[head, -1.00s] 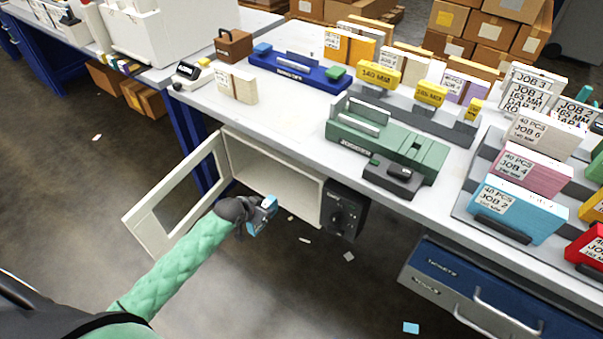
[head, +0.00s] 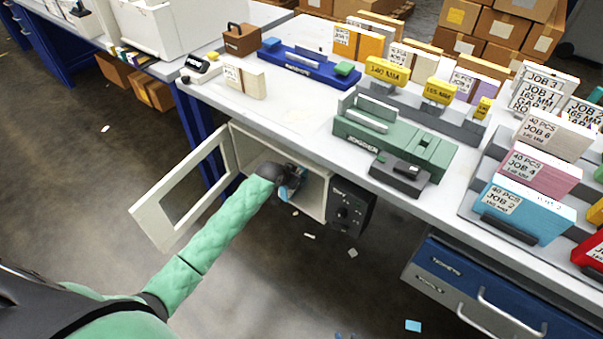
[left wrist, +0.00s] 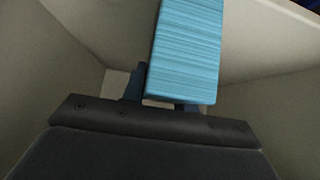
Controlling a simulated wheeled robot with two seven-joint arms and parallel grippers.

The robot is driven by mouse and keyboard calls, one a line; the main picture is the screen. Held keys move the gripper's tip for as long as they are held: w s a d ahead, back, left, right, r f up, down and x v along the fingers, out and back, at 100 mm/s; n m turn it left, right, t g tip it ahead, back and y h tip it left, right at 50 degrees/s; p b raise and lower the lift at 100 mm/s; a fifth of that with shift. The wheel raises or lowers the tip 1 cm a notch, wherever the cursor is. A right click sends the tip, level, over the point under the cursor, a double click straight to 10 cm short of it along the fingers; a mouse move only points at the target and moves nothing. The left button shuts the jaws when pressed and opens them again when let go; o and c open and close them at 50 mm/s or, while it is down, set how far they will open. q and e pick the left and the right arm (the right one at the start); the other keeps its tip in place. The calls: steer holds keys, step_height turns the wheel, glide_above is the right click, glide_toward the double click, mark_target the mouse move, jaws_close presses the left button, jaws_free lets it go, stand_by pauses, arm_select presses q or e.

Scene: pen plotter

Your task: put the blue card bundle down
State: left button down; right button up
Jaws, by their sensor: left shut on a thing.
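My left gripper (head: 291,180) is at the open front of the cream cabinet (head: 240,148) under the table, its fingers mostly hidden behind the wrist. It is shut on the blue card bundle (head: 284,194), of which only a small blue patch shows in the head view. In the left wrist view the bundle (left wrist: 185,50) stands out beyond the dark fingers (left wrist: 160,100), with pale cabinet walls on both sides. I cannot tell whether the bundle touches the cabinet floor.
The cabinet door (head: 185,190) stands open to the left, close to my left arm. A dark control box (head: 349,205) borders the opening on the right. The green jogger (head: 392,140) and the blue JOB 2 cards (head: 520,210) are on the table above. Paper scraps lie on the floor.

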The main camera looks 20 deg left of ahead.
arm_select(q)
steer(key=w, duration=0.1)
steer(key=w+d, duration=0.1)
steer(key=w, duration=0.1)
steer(key=shift+w+d, duration=0.1)
steer(key=shift+f, duration=0.35)
steer(key=shift+r, duration=0.1)
steer(key=c, duration=1.1)
jaws_free()
arm_select(e)
steer(key=shift+w+r, duration=0.1)
steer(key=shift+r, duration=0.2)
